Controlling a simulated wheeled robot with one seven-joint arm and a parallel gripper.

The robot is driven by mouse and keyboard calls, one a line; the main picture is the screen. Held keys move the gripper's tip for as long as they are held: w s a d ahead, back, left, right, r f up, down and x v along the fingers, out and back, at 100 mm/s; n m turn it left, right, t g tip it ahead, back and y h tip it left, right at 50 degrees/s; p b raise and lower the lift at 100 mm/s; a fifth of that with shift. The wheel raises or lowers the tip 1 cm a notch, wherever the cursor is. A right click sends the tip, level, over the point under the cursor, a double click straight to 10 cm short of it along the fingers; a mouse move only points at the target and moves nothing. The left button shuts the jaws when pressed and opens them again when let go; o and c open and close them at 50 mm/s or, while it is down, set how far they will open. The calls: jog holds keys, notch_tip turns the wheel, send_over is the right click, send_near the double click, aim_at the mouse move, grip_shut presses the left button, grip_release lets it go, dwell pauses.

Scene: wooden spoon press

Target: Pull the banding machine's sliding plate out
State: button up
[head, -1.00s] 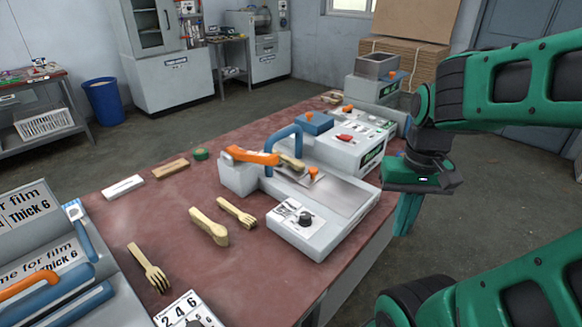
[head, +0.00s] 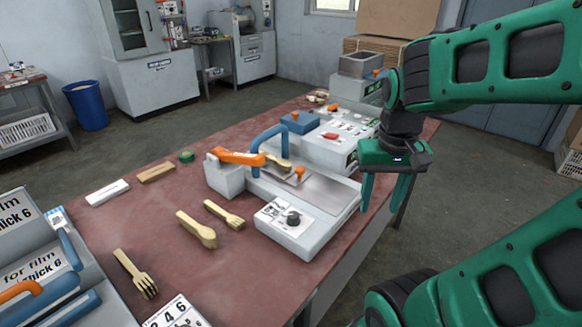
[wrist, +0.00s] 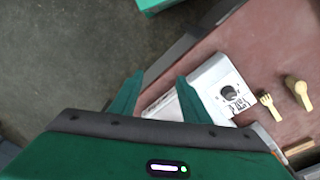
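The banding machine (head: 262,222) is a pale grey unit on the red table, with an orange lever (head: 237,157) and a blue arch (head: 270,140). Its small sliding plate (head: 285,177) carries an orange knob (head: 299,172) and sits beside the arch at the head of a bare steel bed (head: 330,190). A wooden bundle (head: 280,162) lies at the arch. My gripper (head: 381,208) is open and empty, off the machine's right end, apart from the knob. In the wrist view, the machine's dial end (wrist: 222,92) shows beyond my open fingers (wrist: 157,95); the knob is not visible there.
Wooden fork (head: 224,215) and spoon bundles (head: 197,230) lie in front of the machine. Another press (head: 325,140) stands behind it, and a film machine (head: 40,255) is at left. Floor is open beyond the table's right edge (head: 345,262).

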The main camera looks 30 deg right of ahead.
jog(key=w+r+n+t+h, duration=0.1)
jog(key=w+r+t, duration=0.1)
jog(key=w, duration=1.3)
jog(key=t, duration=0.1)
send_near(300, 169)
jog(key=shift+n, duration=0.4)
jog(key=x, duration=0.8)
jog(key=shift+w+f, duration=0.1)
jog(key=shift+f, duration=0.05)
jog(key=shift+c, duration=0.6)
grip_shut()
